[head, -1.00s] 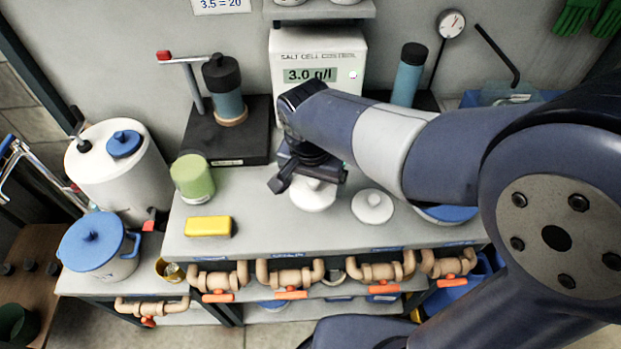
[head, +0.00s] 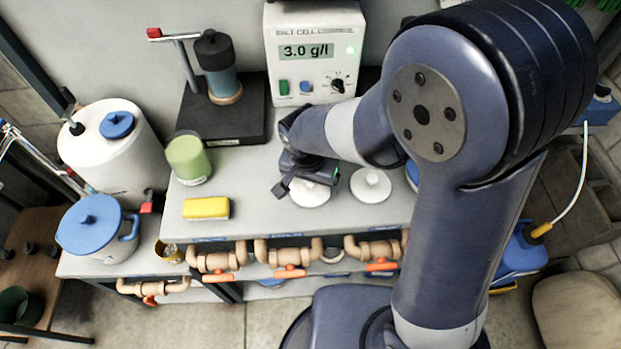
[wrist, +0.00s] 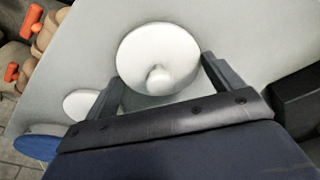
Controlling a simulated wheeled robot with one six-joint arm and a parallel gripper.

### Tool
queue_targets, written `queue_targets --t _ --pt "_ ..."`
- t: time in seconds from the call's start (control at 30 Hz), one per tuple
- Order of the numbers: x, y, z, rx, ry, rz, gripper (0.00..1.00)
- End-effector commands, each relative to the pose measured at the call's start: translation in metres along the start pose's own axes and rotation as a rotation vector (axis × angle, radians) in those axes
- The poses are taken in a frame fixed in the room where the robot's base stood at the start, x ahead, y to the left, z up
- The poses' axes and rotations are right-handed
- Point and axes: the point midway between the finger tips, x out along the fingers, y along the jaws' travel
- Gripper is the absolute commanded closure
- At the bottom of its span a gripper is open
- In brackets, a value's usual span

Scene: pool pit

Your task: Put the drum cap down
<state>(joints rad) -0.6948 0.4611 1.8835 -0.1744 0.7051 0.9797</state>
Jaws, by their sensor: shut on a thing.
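A white round cap (head: 308,194) with a knob, seemingly the drum cap, is between the jaws of my gripper (head: 308,180), low over the front part of the grey counter (head: 262,205). In the wrist view the cap (wrist: 150,45) fills the space between the two fingers of my gripper (wrist: 162,70), which are shut on it at its sides. The cap's back part is hidden by the gripper in the head view. I cannot tell whether its underside touches the counter.
A second white knobbed cap (head: 371,186) lies close on the right. A yellow block (head: 206,208) and a green jar (head: 188,160) stand left. The salt cell control box (head: 315,55) is behind. Pipes with orange handles (head: 290,272) run below the front edge. Counter between block and cap is clear.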

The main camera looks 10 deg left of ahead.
Motion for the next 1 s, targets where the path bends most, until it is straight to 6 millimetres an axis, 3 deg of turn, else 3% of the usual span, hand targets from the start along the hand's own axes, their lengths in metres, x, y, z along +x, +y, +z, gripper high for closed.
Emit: queue_targets --t 0.23,0.27,0.4,0.77,1.0 --pt "0.004 0.0 0.001 0.0 0.0 0.0 0.35" --pt "0.004 0.0 0.0 0.0 0.0 0.0 0.12" --pt "0.002 0.0 0.0 0.0 0.0 0.0 0.0" --pt "-0.004 0.0 -0.001 0.0 0.001 -0.001 0.0" --pt "-0.044 -0.001 -0.001 -0.002 0.006 -0.006 0.0"
